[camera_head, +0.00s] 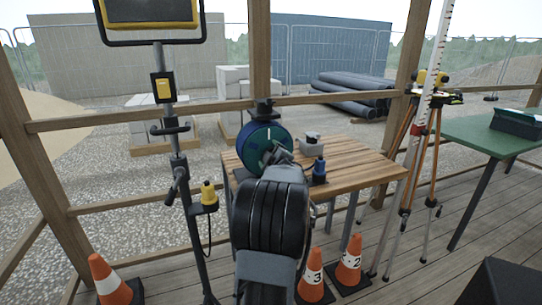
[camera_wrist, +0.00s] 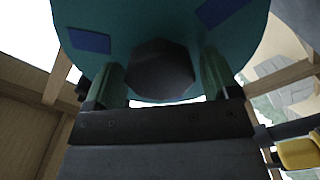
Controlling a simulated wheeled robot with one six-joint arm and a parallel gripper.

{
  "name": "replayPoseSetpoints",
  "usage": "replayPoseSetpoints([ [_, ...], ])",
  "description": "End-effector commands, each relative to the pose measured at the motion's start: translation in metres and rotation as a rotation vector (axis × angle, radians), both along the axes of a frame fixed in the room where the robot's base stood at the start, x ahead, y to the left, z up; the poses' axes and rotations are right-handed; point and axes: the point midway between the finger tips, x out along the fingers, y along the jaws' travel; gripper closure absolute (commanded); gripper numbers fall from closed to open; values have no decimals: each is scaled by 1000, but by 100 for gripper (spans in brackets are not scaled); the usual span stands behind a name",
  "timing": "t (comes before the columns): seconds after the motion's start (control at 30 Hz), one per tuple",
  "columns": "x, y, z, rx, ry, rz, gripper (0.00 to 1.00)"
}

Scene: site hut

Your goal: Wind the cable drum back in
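The cable drum (camera_head: 265,139) is blue with a green face and stands upright on the wooden table (camera_head: 350,178). In the wrist view its teal side (camera_wrist: 140,20), with blue patches, fills the top. A dark, many-sided knob (camera_wrist: 160,70) stands out from that side toward the wrist camera. My gripper (camera_wrist: 163,80) is at the drum's face, one finger on each side of the knob. The fingers are apart and close to the knob, but I cannot tell whether they press on it.
A grey box (camera_head: 310,143) and a blue-and-black item (camera_head: 319,172) stand on the table right of the drum. A lamp stand (camera_head: 176,150) rises left of my arm. Cones (camera_head: 312,272) stand at the table's front. A tripod (camera_head: 425,130) is at the right.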

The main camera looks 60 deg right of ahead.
Motion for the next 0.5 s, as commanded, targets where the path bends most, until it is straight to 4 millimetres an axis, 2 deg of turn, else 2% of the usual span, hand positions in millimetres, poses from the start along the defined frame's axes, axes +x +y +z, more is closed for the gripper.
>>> replayPoseSetpoints([
  [0.3, -2, 2, 0, 2, -1, 0, 16],
  [0.5, -22, 18, 1, 3, -2, -2, 16],
])
